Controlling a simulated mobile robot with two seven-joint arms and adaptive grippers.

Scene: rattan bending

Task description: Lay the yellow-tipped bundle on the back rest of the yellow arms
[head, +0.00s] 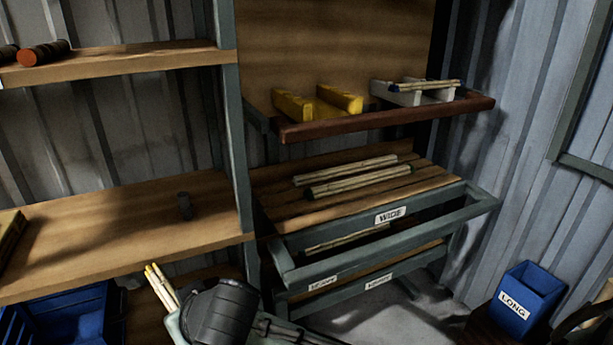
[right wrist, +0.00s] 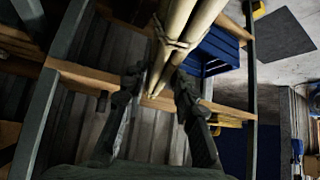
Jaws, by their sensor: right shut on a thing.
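The yellow-tipped bundle (head: 162,284) of pale rods stands steeply tilted at the bottom left of centre in the head view. In the right wrist view the bundle (right wrist: 179,40), tied with cord, sits between the fingers of my right gripper (right wrist: 158,90), which is shut on it. In the head view the wrist hides most of this gripper. The yellow arms (head: 339,98) stand on the brown-edged upper shelf, well above and right of the bundle. No bundle shows on them. My left gripper is not in view.
White arms (head: 386,92) right of the yellow ones carry a thin bundle (head: 424,86). Two bundles (head: 359,180) lie on the slatted shelf below, above a WIDE-labelled rail (head: 391,215). A green upright (head: 234,130) stands left of the yellow arms. A blue LONG bin (head: 527,297) is at right.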

